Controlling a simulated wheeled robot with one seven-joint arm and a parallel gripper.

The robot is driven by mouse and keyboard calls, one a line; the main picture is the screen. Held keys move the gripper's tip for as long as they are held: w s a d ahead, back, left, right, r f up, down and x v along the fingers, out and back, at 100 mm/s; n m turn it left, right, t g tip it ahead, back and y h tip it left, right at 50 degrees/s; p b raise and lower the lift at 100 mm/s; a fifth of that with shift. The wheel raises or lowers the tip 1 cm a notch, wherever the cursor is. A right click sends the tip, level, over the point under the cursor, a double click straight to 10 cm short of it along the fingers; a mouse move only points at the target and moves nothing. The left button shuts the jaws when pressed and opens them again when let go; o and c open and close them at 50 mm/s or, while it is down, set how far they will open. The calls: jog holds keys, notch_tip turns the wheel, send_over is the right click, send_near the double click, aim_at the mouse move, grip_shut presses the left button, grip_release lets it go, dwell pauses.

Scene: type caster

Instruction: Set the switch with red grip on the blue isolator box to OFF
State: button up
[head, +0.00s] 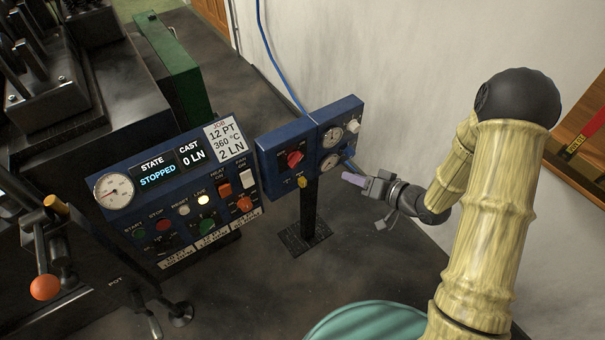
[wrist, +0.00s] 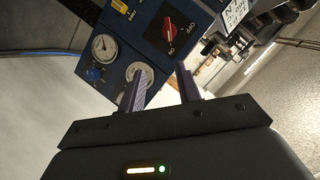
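The blue isolator box (head: 271,143) stands on a dark post in the middle of the head view. Its switch with red grip (head: 294,158) is on the front face. The wrist view shows the red grip (wrist: 169,29) near the top, with an ON mark below it and an OFF mark to its right. The grip seems to point toward ON, but it is small. My gripper (head: 352,178) is to the right of the box, apart from it. In the wrist view its purple fingers (wrist: 160,72) are spread with nothing between them.
A gauge panel (head: 337,112) adjoins the box on its right, nearest my gripper. A control console (head: 170,170) with a STOPPED display stands at left. A yellow part (head: 302,181) is below the switch. The pale wall (head: 370,60) is behind. A teal round object (head: 365,322) is at the bottom.

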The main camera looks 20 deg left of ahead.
aim_at(299, 161)
jog(key=shift+s+a+f+y, duration=0.35)
jog(key=shift+s+a+y, duration=0.15)
jog(key=shift+y, duration=0.1)
jog(key=b+x, duration=0.1)
jog(key=x, duration=1.6)
jog(key=shift+s+a+f+b, duration=0.15)
jog(key=shift+a+f+b, duration=0.05)
jog(key=shift+b, duration=0.1)
grip_shut()
